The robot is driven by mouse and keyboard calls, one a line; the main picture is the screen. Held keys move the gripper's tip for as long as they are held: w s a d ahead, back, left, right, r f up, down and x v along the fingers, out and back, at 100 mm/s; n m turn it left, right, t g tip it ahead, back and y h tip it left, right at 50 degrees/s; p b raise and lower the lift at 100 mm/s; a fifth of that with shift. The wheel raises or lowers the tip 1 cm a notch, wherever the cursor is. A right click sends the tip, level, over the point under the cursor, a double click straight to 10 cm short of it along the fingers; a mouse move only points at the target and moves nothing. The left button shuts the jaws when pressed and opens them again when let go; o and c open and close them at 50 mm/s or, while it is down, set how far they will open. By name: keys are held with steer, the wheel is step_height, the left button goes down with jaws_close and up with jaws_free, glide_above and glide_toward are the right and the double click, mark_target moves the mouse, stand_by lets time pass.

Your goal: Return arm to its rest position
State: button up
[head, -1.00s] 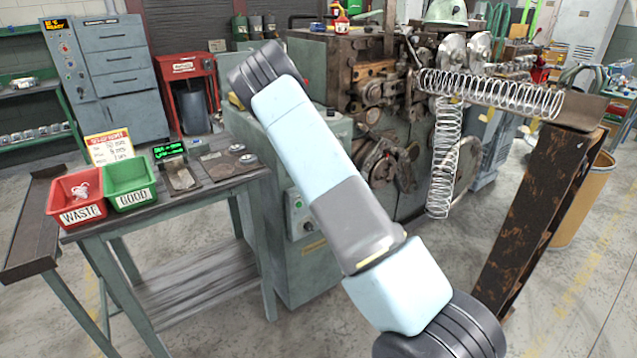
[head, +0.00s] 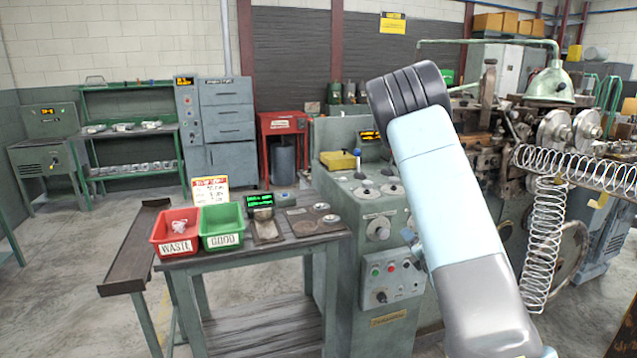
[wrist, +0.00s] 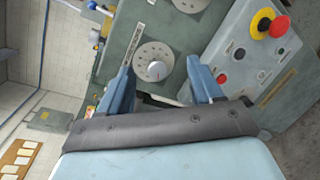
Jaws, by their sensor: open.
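My arm (head: 440,180) rises from the lower right of the head view, pale blue and grey, with a dark joint at its upper end. It stands in front of the coiler's control cabinet. A control panel with a dial (wrist: 153,62) shows behind and between the fingers. A red and yellow emergency button (wrist: 269,23) is at the upper right of that view.
A table (head: 290,240) at the left holds a red WASTE bin (head: 174,245) with a pale item in it and a green GOOD bin (head: 222,240). The coiling machine (head: 490,165) and long springs (head: 543,240) are at the right. Open floor (head: 85,270) lies at the far left.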

steer(key=s+r+m+g+h, duration=0.1)
steer(key=s+r+m+g, duration=0.2)
steer(key=s+r+m, duration=0.35)
steer(key=s+r+m+g+h, duration=0.2)
steer(key=s+r+m, duration=0.1)
steer(key=r+m, duration=0.65)
steer(key=s+a+r+m+g, duration=0.2)
steer(key=s+m, duration=0.1)
steer(key=s, duration=0.6)
steer(key=s+a+r+m+g, duration=0.2)
steer(key=s+r+m, duration=0.1)
steer(key=s, duration=0.7)
steer(key=s+a+r+m+g+y, duration=0.1)
steer(key=s+a+r+m+g, duration=0.1)
steer(key=s+m, duration=0.3)
steer(key=s+r, duration=0.1)
steer(key=s, duration=0.3)
steer(key=shift+s+r, duration=0.2)
steer(key=shift+s, duration=0.1)
